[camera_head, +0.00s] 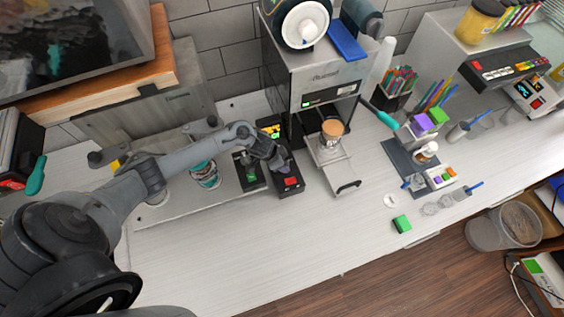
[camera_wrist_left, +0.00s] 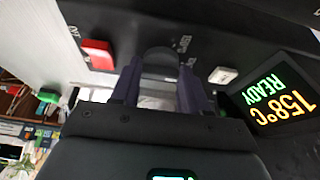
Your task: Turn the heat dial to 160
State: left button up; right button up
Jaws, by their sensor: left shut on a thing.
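The heat dial (camera_wrist_left: 160,57) is a dark round knob on a black control panel, seen between the fingers in the left wrist view. My left gripper (camera_wrist_left: 161,84) is shut on the dial, one finger on each side. In the head view my left gripper (camera_head: 283,167) reaches down over the black control unit (camera_head: 291,189) and hides the dial. The display (camera_wrist_left: 277,101) reads READY and 158°C. My right gripper is not in view.
On the panel, a red button (camera_wrist_left: 98,54) and a white button (camera_wrist_left: 222,75) flank the dial. The cup sealer (camera_head: 325,88) holds a brown-topped cup (camera_head: 332,129) just right of the unit.

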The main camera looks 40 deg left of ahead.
pick_arm(q)
jog(key=o, duration=1.1)
jog(key=shift+c, duration=0.2)
jog(key=shift+r, duration=0.1)
jog(key=v, duration=1)
jog(key=shift+s+r, duration=0.15)
jog(key=shift+r, duration=0.15)
